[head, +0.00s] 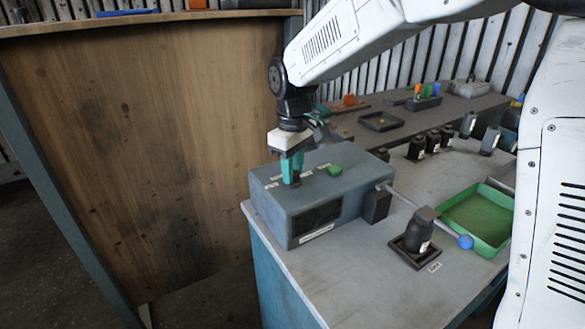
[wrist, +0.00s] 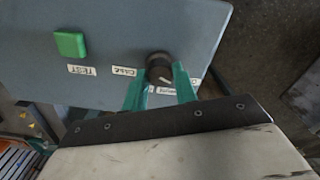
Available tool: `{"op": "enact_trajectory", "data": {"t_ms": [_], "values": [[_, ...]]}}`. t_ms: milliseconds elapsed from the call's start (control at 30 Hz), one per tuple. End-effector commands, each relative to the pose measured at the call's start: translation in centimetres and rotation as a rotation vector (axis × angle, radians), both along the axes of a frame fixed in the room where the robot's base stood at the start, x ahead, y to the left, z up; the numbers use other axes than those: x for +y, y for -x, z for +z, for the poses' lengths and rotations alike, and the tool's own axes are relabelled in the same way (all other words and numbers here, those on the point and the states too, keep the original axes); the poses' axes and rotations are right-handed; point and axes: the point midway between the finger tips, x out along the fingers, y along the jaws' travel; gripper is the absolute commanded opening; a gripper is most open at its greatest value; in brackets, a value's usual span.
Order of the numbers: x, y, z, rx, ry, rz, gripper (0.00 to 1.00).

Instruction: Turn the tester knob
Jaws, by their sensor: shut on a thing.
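The tester (head: 325,205) is a blue-grey box with a dark window on its front, standing at the near left corner of the bench. A green button (head: 335,170) is on its top; it also shows in the wrist view (wrist: 70,44). The black round tester knob (wrist: 159,67) is on the same top face, with small white labels near it. My gripper (head: 291,180) points down over the tester's left part, and its teal fingers (wrist: 160,90) are shut on the knob from two sides. The fingers hide most of the knob in the head view.
A black block with a rod ending in a blue ball (head: 465,241) stands right of the tester. A dark part sits on a small base (head: 412,250). A green tray (head: 477,222) and several black parts (head: 417,147) are further back. A wooden panel (head: 150,150) rises at left.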

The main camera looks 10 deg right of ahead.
Motion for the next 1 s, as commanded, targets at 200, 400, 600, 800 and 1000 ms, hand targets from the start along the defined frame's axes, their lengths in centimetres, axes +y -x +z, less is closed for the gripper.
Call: {"op": "enact_trajectory", "data": {"t_ms": [200, 400, 600, 800, 1000], "values": [[0.0, 0.0, 0.1, -0.001, -0.001, 0.011, 0.05], [0.0, 0.0, 0.1, -0.001, 0.001, 0.011, 0.05], [0.0, 0.0, 0.0, 0.000, 0.000, 0.010, 0.50], [0.0, 0.0, 0.1, 0.000, 0.000, 0.010, 0.50], [0.0, -0.1, 2.2, -0.004, -0.001, 0.010, 0.50]]}}
